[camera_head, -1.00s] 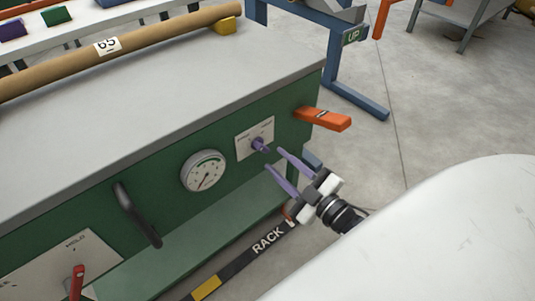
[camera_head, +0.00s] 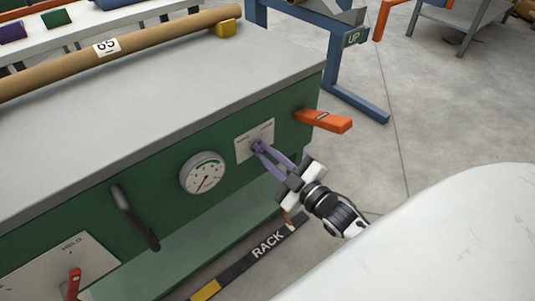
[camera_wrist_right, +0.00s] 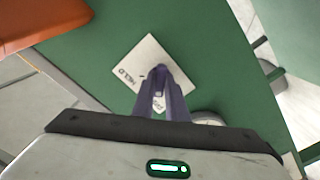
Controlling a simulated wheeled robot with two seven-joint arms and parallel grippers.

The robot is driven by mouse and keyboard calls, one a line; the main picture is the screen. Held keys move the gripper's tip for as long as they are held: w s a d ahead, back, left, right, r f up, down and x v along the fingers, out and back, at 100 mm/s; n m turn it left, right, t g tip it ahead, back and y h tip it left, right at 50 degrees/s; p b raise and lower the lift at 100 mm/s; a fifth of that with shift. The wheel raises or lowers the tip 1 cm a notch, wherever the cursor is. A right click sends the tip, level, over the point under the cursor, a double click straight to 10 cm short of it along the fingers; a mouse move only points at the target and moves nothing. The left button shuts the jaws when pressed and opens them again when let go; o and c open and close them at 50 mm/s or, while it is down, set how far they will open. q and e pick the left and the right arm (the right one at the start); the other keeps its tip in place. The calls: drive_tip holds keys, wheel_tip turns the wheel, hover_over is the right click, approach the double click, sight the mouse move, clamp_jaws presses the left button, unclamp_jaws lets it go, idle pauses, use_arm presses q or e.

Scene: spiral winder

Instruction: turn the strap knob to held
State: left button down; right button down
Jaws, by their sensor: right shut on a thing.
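My left gripper is not in view.
An orange handle (camera_head: 323,121) juts out at the panel's right end, close above my right gripper. The gauge (camera_head: 203,172), a black handle (camera_head: 135,217) and a red lever (camera_head: 73,283) are farther left. A cardboard tube (camera_head: 130,44) lies along the back of the grey top.

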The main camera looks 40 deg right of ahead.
drive_tip(key=shift+m+p, duration=0.3)
drive_tip(key=shift+r+m+p, duration=0.15)
drive_tip(key=shift+m+p, duration=0.75)
drive_tip(key=m+p, duration=0.2)
drive_tip(key=shift+m, duration=0.3)
drive_tip(key=m+p, duration=0.2)
drive_tip(key=m, duration=0.2)
drive_tip(key=m+p, duration=0.1)
drive_tip(key=m, duration=0.2)
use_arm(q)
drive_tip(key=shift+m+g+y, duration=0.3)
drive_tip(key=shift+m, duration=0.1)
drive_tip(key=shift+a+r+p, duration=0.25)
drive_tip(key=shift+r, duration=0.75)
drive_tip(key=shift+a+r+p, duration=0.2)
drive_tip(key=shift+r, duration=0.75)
use_arm(e)
drive_tip(key=shift+m, duration=2)
drive_tip(key=shift+f, duration=0.2)
drive_tip(key=c, duration=1.8)
unclamp_jaws()
